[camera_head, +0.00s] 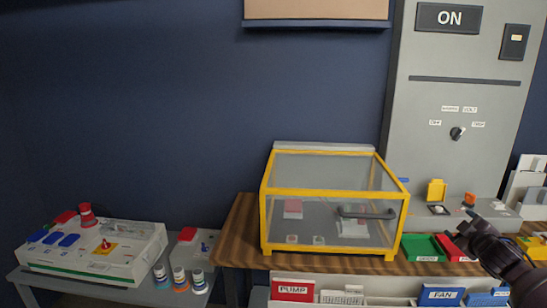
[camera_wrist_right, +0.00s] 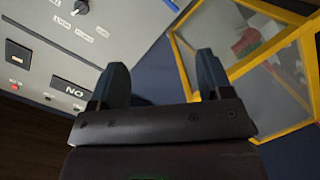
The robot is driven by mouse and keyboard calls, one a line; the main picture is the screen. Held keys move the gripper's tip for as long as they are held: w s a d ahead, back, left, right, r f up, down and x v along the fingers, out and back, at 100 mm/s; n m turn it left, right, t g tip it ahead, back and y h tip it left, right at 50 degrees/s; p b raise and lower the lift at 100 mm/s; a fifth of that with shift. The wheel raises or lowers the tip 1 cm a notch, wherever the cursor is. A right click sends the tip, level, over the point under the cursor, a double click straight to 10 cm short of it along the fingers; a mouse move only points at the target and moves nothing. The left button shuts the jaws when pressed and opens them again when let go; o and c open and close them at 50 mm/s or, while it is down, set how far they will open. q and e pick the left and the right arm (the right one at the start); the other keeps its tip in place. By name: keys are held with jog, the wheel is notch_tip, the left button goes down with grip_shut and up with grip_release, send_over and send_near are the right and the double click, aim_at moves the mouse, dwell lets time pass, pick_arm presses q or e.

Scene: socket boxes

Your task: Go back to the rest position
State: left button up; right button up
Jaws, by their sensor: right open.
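My right gripper (camera_head: 462,232) is at the lower right of the head view, in front of the grey cabinet's lower part. In the right wrist view my right gripper (camera_wrist_right: 160,85) shows two dark fingers spread apart with nothing between them. It touches nothing that I can see. My left gripper is not in either view.
A yellow-framed clear box (camera_head: 268,220) stands on the wooden table (camera_head: 236,235). A grey cabinet (camera_head: 430,120) marked ON rises behind. Green (camera_head: 420,248) and red (camera_head: 452,248) trays lie near my right gripper. A white switch box (camera_head: 135,262) is at left.

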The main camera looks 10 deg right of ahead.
jog(key=s+a+f+m+g+y, duration=0.1)
jog(key=s+a+f, duration=0.65)
jog(key=f, duration=0.25)
jog(key=s+a+f+m+g+y, duration=0.1)
jog(key=s+a+f+g+y, duration=0.1)
jog(key=s+a+f, duration=0.75)
jog(key=s+a+f+m, duration=0.2)
jog(key=s+a+f, duration=0.1)
jog(key=s+a, duration=0.5)
jog(key=s+a+f+m+g+y, duration=0.1)
jog(key=s+a+f+m, duration=0.1)
jog(key=s+a+f, duration=0.2)
jog(key=s+a, duration=0.3)
jog(key=s, duration=0.1)
jog(key=shift+s+a, duration=0.2)
jog(key=shift+a, duration=0.15)
